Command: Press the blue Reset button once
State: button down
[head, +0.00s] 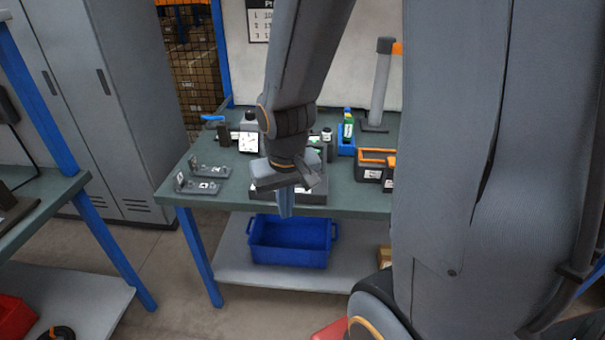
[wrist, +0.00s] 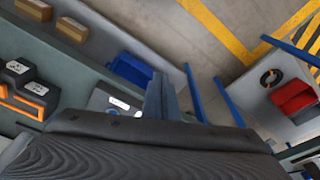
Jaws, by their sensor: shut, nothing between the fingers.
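My gripper (head: 287,212) is shut and empty, with its fingers pointing down at the front edge of the workbench (head: 228,194). In the wrist view the fingers (wrist: 160,98) are together, beside a grey box with a white label (wrist: 112,100). In the head view the grey box (head: 312,196) lies on the bench behind my gripper, which covers much of it. I cannot tell whether the fingers touch anything.
Two grey fixtures (head: 205,187) sit at the bench's left. A small white-faced display (head: 248,142), a blue holder with a green item (head: 347,138) and black-orange boxes (head: 373,164) stand farther back or right. A blue crate (head: 290,242) is on the lower shelf.

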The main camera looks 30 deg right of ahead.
jog(key=w+d+r+m+t+p, duration=0.4)
jog(key=w+d+m+t+p, duration=0.3)
jog(key=w+d, duration=0.7)
jog(key=w+p, duration=0.2)
jog(key=w, duration=0.1)
jog(key=shift+d+r+y+p, duration=0.2)
jog(key=shift+y+p, duration=0.15)
jog(key=shift+y, duration=0.05)
jog(key=shift+f, duration=0.1)
notch_tip(320, 180, down, 6)
jog(key=b, duration=0.7)
jog(key=shift+w+f, duration=0.1)
jog(key=shift+f, duration=0.05)
jog(key=shift+f+b, duration=0.7)
jog(key=shift+f, duration=0.45)
jog(key=shift+f, duration=0.2)
jog(key=shift+f, duration=0.2)
